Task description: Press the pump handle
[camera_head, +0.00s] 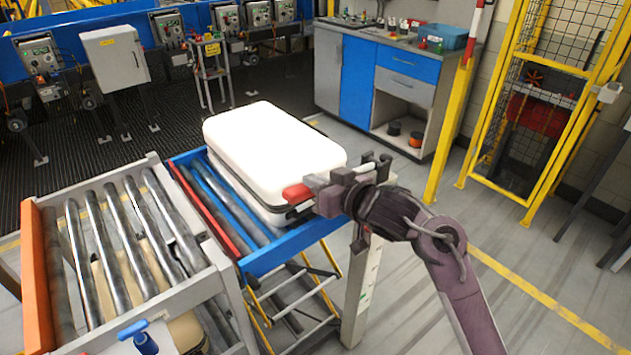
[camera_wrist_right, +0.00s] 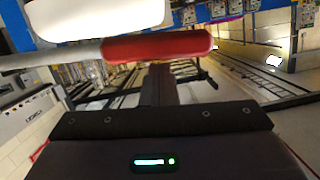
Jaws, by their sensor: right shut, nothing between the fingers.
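The pump handle shows as a red grip (camera_head: 298,193) beside the front right corner of the blue roller platform. In the right wrist view the red grip (camera_wrist_right: 160,46) lies across the upper part, with a pale grey rod running on to the left. My right gripper (camera_head: 328,192) is at the handle's right end, shut and with nothing in it. In the wrist view its dark fingers reach up to the red grip from below. I cannot tell whether they touch it. My left gripper is not in view.
A white case (camera_head: 270,150) lies on the blue roller platform (camera_head: 290,250). A grey roller conveyor (camera_head: 190,235) stands at its left. A pale post (camera_head: 360,290) stands under my right gripper. A blue cabinet (camera_head: 357,80) and yellow fencing (camera_head: 480,110) are behind. The floor at right is open.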

